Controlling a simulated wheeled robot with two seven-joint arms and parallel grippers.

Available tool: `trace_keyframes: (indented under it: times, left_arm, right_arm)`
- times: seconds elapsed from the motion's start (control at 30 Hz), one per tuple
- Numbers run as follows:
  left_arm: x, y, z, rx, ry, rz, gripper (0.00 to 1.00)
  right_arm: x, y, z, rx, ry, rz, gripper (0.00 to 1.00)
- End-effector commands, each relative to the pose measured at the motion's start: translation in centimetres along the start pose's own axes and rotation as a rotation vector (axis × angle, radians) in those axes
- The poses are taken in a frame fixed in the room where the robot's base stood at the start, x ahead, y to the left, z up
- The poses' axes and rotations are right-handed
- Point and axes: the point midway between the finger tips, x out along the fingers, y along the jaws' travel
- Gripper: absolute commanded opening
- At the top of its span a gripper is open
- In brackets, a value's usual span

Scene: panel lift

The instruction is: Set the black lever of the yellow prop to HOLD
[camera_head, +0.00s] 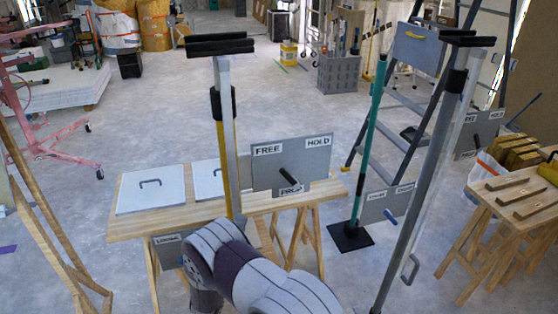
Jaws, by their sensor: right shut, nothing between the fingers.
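The yellow prop (227,150) stands upright left of centre, a pole with a black padded bar on top. To its right is a grey board (262,178) marked FREE at upper left, HOLD at upper right and PROP at the bottom. A black lever (288,175) is on the board, below and between FREE and HOLD; I cannot tell which word it is set to. My right arm (285,285) crosses the bottom centre, in front of the prop's lower part. Its fingers cannot be made out and nothing touches the lever. My left gripper is not in view.
A wooden table (130,222) with pale panels stands behind the arm. A grey prop (425,170) with a black top and a teal pole (372,130) stand to the right, near a ladder (400,100). A trestle bench (500,222) is at far right. Open floor lies behind.

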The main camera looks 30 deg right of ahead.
Motion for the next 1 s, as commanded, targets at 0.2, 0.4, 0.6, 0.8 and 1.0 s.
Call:
trace_keyframes:
  times: [0.2,0.4,0.6,0.8,1.0]
  left_arm:
    - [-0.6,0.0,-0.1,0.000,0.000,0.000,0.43]
    - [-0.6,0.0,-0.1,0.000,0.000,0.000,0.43]
    - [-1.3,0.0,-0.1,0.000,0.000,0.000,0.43]
    - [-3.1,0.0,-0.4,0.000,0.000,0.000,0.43]
    - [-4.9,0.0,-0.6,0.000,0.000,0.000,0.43]
  right_arm:
    - [-1.6,0.8,2.0,-0.214,-0.144,0.111,0.00]
    - [-1.6,0.8,1.9,-0.213,-0.144,0.112,0.00]
    - [-0.3,1.2,2.2,-0.211,-0.145,0.111,0.00]
    - [3.8,2.0,2.9,-0.210,-0.147,0.111,0.00]
    - [8.0,2.4,3.4,-0.210,-0.145,0.110,0.00]
